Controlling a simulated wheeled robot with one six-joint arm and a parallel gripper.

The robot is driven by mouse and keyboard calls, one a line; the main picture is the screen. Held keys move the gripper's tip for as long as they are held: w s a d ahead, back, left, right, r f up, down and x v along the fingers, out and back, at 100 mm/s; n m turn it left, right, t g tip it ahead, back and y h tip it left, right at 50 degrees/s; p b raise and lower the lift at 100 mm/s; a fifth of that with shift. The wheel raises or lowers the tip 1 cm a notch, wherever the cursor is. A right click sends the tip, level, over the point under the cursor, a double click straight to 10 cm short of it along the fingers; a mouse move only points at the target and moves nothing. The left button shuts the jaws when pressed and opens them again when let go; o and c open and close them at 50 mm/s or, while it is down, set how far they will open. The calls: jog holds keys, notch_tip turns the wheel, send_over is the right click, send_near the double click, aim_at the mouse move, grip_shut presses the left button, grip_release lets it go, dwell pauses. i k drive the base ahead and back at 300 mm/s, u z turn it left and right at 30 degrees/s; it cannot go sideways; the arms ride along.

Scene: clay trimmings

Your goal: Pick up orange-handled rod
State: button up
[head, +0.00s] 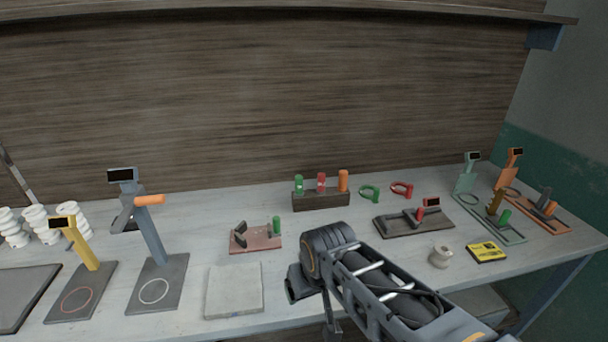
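An orange handle (343,180) stands upright at the right end of a dark block rack (320,201) at the back middle of the bench; any rod below it is hidden in the rack. A second orange handle (149,200) lies level against the blue-grey stand (150,235) at the left; I cannot tell whether it belongs to a separate rod. My arm reaches in from the lower right. My gripper (332,322) is mostly hidden by my own wrist, in front of the rack and apart from it. Its fingers cannot be made out.
Green (299,184) and red (321,182) handles share the rack. Green (369,193) and red (402,190) rings lie to its right. A pink fixture (256,238), a dark fixture (412,222) and a pale slab (234,291) surround my wrist. A shelf (300,10) runs above.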

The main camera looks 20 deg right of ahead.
aim_at(343, 177)
jog(key=u, duration=1.5)
jog(key=k, duration=1.45)
jog(key=z, duration=1.5)
jog(key=i, duration=1)
